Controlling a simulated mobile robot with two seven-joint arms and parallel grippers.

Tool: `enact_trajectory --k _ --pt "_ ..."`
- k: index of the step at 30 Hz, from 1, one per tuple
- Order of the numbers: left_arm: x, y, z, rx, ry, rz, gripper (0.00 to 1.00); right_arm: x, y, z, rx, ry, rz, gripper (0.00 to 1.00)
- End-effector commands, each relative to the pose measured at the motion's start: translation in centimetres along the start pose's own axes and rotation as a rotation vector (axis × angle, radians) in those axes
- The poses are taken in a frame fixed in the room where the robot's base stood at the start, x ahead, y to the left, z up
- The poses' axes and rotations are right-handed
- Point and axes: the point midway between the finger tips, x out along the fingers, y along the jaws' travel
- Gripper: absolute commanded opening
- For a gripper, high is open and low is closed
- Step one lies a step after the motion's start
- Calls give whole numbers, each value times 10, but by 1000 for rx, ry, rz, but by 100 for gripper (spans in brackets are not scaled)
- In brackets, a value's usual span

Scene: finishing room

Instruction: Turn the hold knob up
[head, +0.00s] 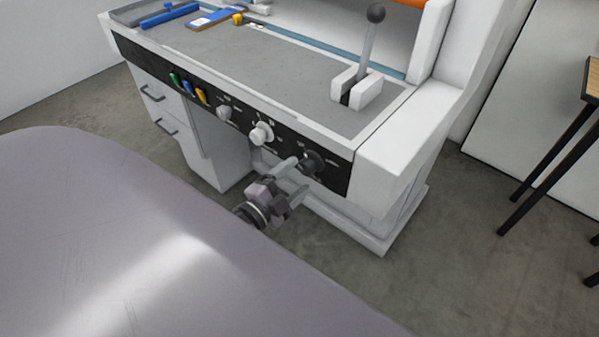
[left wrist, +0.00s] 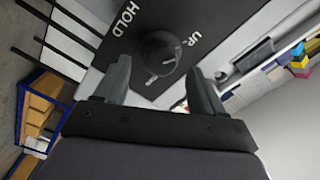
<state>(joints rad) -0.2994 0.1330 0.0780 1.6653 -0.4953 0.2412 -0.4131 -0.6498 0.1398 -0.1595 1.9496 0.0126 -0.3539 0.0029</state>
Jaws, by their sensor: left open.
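The hold knob (head: 312,161) is a dark round knob at the right end of the black control panel in the head view. In the left wrist view the knob (left wrist: 158,50) sits beside the white word HOLD, with another short white label on its other side. Light marks show on the knob and by its rim. My left gripper (head: 297,179) is open in front of the panel, pointing at the knob. In the left wrist view its fingers (left wrist: 158,78) stand apart, one toward each side of the knob. I cannot tell whether either touches it. My right gripper is not in view.
Two lighter knobs, a grey one (head: 224,113) and a white one (head: 262,133), sit left on the panel (head: 342,176). Coloured switches (head: 187,89) are farther left. A lever (head: 368,50) stands on the worktop. A black-legged table (head: 548,160) is at right, with open floor between.

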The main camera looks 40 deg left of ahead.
Motion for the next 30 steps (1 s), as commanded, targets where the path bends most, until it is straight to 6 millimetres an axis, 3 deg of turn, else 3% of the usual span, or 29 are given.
enact_trajectory --k 6,12,30 --pt "-31 1 1 -2 -2 1 69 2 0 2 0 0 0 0" --pt "-45 0 0 -1 -2 0 69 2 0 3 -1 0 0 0" --pt "-47 0 0 -1 -1 0 69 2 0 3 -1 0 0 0"
